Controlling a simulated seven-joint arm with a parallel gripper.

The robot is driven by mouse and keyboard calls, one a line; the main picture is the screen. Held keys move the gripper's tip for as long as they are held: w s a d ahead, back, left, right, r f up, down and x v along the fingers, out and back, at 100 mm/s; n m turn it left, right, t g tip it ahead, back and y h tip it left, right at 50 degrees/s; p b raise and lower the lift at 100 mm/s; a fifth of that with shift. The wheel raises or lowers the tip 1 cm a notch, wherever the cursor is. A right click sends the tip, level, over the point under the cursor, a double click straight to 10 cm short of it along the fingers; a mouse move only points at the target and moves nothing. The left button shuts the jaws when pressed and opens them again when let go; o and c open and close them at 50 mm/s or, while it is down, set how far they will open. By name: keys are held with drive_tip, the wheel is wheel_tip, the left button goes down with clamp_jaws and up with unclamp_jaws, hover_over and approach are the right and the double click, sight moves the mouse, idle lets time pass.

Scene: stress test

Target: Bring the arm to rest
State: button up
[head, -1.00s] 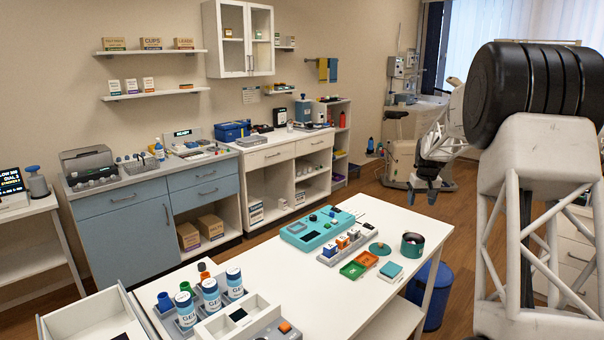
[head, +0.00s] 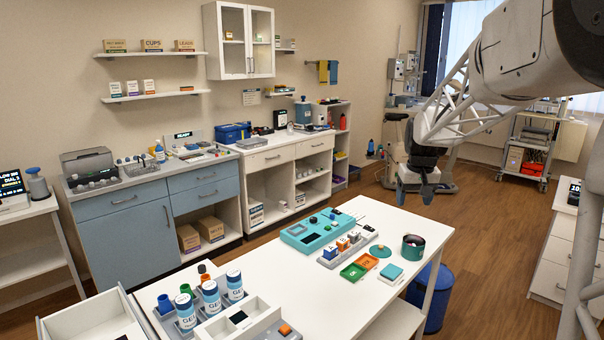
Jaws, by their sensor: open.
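My gripper (head: 415,193) hangs at the end of my arm, right of centre in the head view. It points down, with its two blue-grey fingertips apart and nothing seen between them. It appears beyond the far right end of the white table (head: 372,310), in front of a pale machine on the floor. My white lattice arm link (head: 450,110) rises from it to the upper right, where a large pale and dark joint fills the corner.
A cart (head: 528,153) stands behind on open wood floor.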

drive_tip(key=s+a+r, duration=0.1)
drive_tip(key=s+a, duration=0.3)
drive_tip(key=s, duration=0.8)
drive_tip(key=s+a+r, duration=0.1)
drive_tip(key=s+a, duration=0.3)
drive_tip(key=s, duration=0.8)
drive_tip(key=s+a+f, duration=0.2)
drive_tip(key=s+f, duration=0.1)
drive_tip(key=s, duration=0.7)
drive_tip(key=s+a+f, duration=0.2)
drive_tip(key=s+f, duration=0.1)
drive_tip(key=s, duration=0.7)
drive_tip(key=shift+s+f+t, duration=0.15)
drive_tip(key=shift+f+t, duration=0.2)
drive_tip(key=shift+t, duration=0.05)
